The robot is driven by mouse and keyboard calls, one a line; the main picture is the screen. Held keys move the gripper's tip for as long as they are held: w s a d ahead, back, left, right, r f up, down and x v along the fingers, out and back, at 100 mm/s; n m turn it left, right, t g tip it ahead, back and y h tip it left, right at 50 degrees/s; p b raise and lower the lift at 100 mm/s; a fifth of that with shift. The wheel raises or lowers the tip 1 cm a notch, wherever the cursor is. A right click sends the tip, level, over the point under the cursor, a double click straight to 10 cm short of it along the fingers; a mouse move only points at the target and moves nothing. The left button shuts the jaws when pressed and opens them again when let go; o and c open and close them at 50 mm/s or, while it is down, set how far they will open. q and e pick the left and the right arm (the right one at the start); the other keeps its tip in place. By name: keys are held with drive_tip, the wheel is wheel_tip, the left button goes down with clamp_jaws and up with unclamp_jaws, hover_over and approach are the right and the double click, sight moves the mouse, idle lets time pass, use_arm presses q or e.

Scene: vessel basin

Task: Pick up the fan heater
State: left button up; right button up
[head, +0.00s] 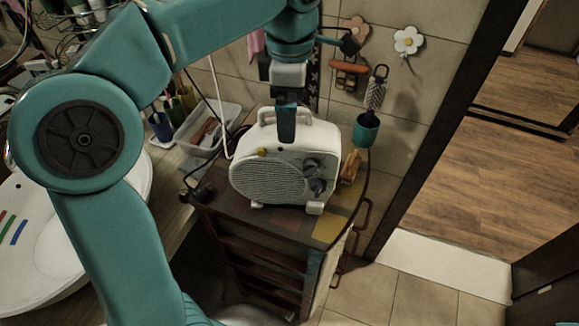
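The fan heater (270,180) is a white box with a round grille, knobs on its front right and a carry handle on top. It stands upright on a small dark cabinet (222,213) with a patchwork top. My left gripper (287,130) points down at the heater's handle, with a teal finger in front of the handle bar. The fingers are seen edge-on, so I cannot tell whether they are closed on the handle. The heater's feet appear to rest on the cabinet top. My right gripper is not in view.
A white basin (45,265) is at the left. A clear tray (220,118) with small items stands behind the heater's left side. A teal cup (366,129) with a brush is at the right. A dark door frame (440,115) and open floor lie further right.

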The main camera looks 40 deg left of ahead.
sight(285, 159)
use_arm(q)
drive_tip(key=shift+s+a+f, duration=0.2)
drive_tip(key=shift+f, duration=0.25)
drive_tip(key=shift+a+f, duration=0.25)
drive_tip(key=shift+f, duration=0.05)
drive_tip(key=f, duration=0.1)
drive_tip(key=d+f, duration=0.1)
drive_tip(key=f, duration=0.1)
drive_tip(key=w+f, duration=0.1)
drive_tip(key=shift+d+f, duration=0.15)
drive_tip(key=shift+f, duration=0.15)
drive_tip(key=shift+a+f, duration=0.25)
drive_tip(key=shift+f, duration=0.1)
drive_tip(key=shift+d+r, duration=0.1)
drive_tip(key=shift+d, duration=0.1)
drive_tip(key=c, duration=0.8)
drive_tip(key=shift+w+a, duration=0.1)
drive_tip(key=shift+a, duration=0.1)
drive_tip(key=c, duration=0.9)
drive_tip(key=shift+d+r, duration=0.1)
